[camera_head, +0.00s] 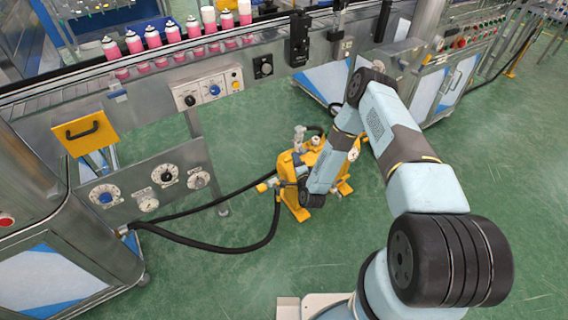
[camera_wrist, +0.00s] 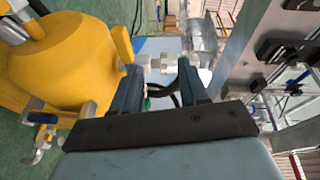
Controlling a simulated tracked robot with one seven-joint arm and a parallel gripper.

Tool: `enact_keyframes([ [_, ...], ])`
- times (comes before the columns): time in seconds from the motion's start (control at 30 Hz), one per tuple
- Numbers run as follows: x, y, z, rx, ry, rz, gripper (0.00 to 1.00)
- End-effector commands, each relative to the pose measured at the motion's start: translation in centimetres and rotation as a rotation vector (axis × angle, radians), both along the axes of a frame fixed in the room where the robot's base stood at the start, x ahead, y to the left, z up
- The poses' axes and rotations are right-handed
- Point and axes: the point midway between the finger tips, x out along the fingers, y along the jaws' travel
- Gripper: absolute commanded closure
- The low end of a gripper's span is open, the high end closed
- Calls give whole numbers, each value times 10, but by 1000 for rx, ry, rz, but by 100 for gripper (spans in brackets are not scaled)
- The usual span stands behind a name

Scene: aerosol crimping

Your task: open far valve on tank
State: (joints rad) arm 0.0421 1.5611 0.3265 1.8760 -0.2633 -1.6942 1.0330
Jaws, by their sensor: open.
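The yellow tank (camera_head: 289,178) stands on the green floor in the head view, partly hidden behind my arm. A silver fitting (camera_head: 299,137) rises from its top. In the wrist view the tank's rounded yellow body (camera_wrist: 65,55) fills the left side. My gripper (camera_wrist: 158,76) is open, with its two dark blue fingers pointing forward. A pale metal valve fitting (camera_wrist: 160,63) shows beyond and between the fingertips; I cannot tell whether they touch it. A yellow lever (camera_wrist: 122,45) is beside the left finger. Another yellow-handled valve (camera_wrist: 42,119) is at lower left.
Black hoses (camera_head: 240,243) run across the floor from the tank to a steel machine (camera_head: 95,240) at left. A conveyor (camera_head: 210,60) with several pink-and-white cans crosses the back. A control panel (camera_head: 158,178) with dials stands at left. Open floor (camera_head: 500,170) lies right.

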Motion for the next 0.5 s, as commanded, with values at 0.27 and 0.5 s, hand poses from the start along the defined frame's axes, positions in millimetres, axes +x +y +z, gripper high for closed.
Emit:
enact_keyframes([
  [0.27,-55,8,-49,130,-27,-63,56],
  [0.5,-65,13,-57,159,-37,-72,56],
])
